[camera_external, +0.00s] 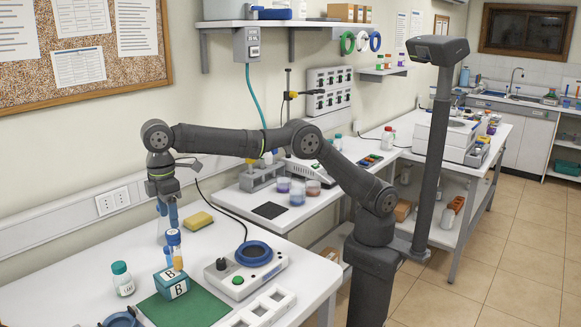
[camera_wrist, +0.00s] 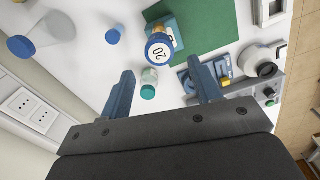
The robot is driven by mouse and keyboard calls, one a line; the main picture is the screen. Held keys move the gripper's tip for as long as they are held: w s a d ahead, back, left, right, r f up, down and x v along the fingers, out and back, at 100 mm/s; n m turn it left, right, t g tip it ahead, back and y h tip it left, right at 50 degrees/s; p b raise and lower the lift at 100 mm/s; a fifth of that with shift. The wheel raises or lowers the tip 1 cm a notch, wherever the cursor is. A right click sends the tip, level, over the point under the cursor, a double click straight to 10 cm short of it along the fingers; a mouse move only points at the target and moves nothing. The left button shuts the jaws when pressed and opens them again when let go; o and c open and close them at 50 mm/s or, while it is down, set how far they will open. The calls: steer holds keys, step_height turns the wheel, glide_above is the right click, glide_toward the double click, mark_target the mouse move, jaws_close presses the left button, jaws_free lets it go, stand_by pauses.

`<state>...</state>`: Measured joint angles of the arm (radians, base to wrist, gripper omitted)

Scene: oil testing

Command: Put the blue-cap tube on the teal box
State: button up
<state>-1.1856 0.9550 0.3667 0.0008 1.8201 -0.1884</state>
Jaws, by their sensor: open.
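The blue-cap tube (camera_external: 177,261) stands upright with amber contents, its base appearing to meet the top of the teal box (camera_external: 172,286). The box carries a "B" label and sits on a green mat. In the wrist view the tube's blue cap (camera_wrist: 158,53), marked "20", shows from above, with the teal box (camera_wrist: 163,28) partly hidden under it.
A teal-capped bottle (camera_external: 122,280) stands left of the box, and also shows in the wrist view (camera_wrist: 148,85). A yellow sponge (camera_external: 199,221) lies behind. A device with a blue ring (camera_external: 254,254) stands right of the mat. The green mat (camera_external: 205,308) has bare room in front.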

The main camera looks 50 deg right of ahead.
mark_target(171, 232)
steer(key=shift+r, duration=1.55)
steer(key=shift+f, duration=0.1)
step_height(171, 232, down, 12)
steer(key=shift+f, duration=0.1)
steer(key=shift+r, duration=0.2)
steer(key=shift+r, duration=0.1)
